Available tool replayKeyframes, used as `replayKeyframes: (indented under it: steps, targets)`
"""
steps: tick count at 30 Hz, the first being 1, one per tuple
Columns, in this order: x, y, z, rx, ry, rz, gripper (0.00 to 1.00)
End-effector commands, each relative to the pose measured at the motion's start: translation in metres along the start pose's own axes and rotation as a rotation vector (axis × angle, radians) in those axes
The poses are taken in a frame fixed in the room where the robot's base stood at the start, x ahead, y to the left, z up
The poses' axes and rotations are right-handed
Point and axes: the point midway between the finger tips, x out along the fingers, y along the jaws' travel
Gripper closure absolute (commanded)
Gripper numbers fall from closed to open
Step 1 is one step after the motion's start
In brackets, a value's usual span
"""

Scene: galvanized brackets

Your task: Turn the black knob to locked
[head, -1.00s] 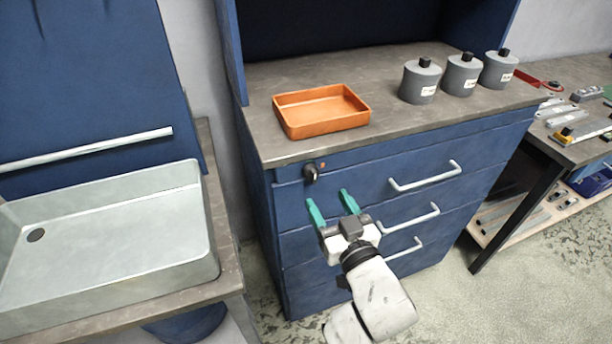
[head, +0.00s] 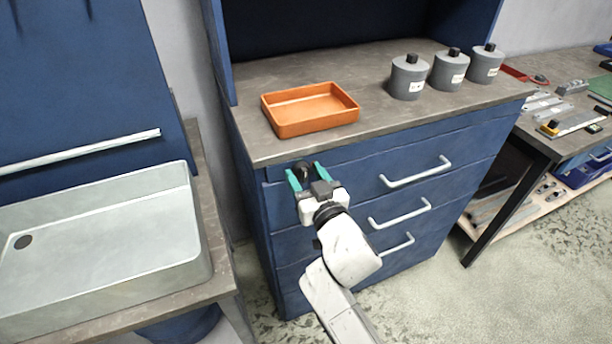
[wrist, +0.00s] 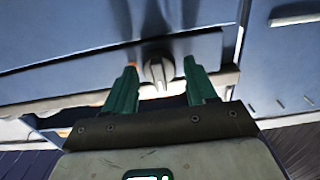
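The black knob (head: 303,168) is on the top drawer front of the blue cabinet, near its left edge. In the wrist view the knob (wrist: 157,72) shows as a dark disc with a lighter grip bar, between the fingers. My gripper (head: 306,176) is open, with one green finger on each side of the knob. In the wrist view my gripper (wrist: 163,85) has a clear gap between each finger and the knob. I cannot tell whether the fingertips reach as deep as the knob. Lock markings are not readable.
The cabinet's top drawer handle (head: 416,172) is to the right of the knob. An orange tray (head: 290,127) and several grey canisters (head: 408,78) stand on the worktop above. A pale sink (head: 185,245) is at the left.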

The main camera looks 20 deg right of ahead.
Motion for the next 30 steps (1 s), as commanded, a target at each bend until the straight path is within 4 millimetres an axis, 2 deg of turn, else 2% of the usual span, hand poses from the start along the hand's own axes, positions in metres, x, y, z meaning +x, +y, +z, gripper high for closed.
replayKeyframes:
  steps: [2, 14, 23, 30]
  targets:
    - [-0.0001, -0.0001, 0.0000, 0.000, 0.000, 0.000, 0.52]
    - [-0.0003, -0.0003, 0.0001, 0.000, 0.000, 0.000, 0.90]
    - [-0.0003, -0.0010, 0.0015, 0.035, 0.002, -0.002, 0.91]
    - [-0.0003, -0.0006, 0.0041, 0.170, 0.003, -0.002, 0.91]
